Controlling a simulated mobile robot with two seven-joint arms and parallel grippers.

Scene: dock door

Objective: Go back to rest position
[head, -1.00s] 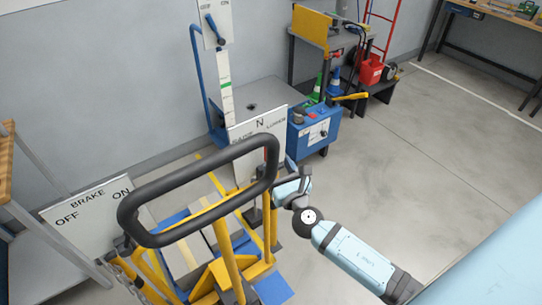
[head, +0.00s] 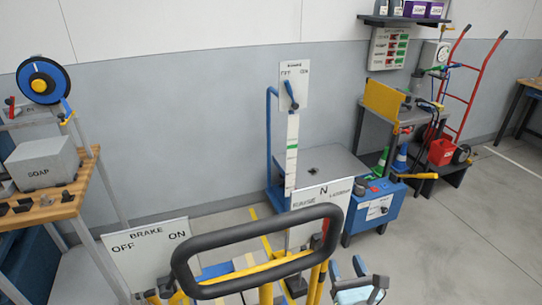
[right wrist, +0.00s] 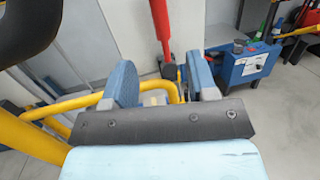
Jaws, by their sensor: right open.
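My right gripper (head: 347,268) is at the bottom of the head view, just right of the pallet truck's black loop handle (head: 250,232). In the right wrist view its two blue-padded fingers (right wrist: 160,88) stand apart with nothing held between them. A red lever (right wrist: 161,25) rises beyond the fingers, apart from them. Yellow truck tubes (right wrist: 40,138) pass at the left of the wrist view. My left gripper is not in view.
A BRAKE sign (head: 145,250) stands left of the handle, and a RAISE/N/LOWER sign (head: 318,212) behind it. A wooden bench (head: 50,211) holds a SOAP box (head: 43,163). A blue unit (head: 375,210) stands behind right. Floor at right (head: 470,235) is clear.

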